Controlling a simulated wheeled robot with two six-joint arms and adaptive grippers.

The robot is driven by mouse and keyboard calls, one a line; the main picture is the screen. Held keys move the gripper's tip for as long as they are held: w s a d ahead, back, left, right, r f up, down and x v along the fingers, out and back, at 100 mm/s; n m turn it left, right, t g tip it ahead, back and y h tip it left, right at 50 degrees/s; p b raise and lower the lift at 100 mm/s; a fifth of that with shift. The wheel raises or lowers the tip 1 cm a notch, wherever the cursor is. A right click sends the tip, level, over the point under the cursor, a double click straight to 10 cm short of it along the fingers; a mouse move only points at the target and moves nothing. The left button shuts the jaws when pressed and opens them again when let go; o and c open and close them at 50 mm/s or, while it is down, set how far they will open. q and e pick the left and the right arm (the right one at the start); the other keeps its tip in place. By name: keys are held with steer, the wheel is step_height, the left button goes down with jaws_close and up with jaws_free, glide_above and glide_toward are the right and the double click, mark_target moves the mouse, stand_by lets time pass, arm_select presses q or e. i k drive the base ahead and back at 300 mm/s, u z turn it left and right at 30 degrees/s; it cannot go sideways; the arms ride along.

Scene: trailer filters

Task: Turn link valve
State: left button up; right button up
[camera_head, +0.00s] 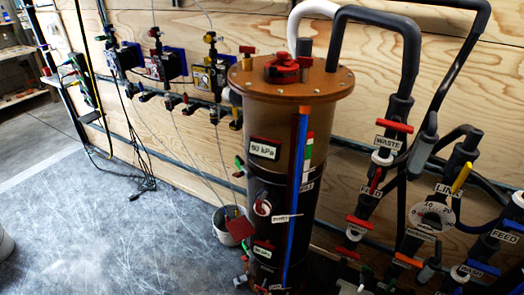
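The link valve is at the right of the head view, beside the "LINK" label (447,190). A yellow lever handle (461,177) stands tilted just right of that label. A round white dial (414,214) with numbers sits just below the label. I cannot tell for certain that the yellow handle belongs to the link valve. Neither of my grippers is in view, and nothing is touching the valve.
A tall brown and black filter tank (273,120) stands left of the valves. Thick grey hoses (410,60) arch above. The grey floor (120,240) at left is mostly open.

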mark_target(461, 175)
steer(key=z, duration=2.3)
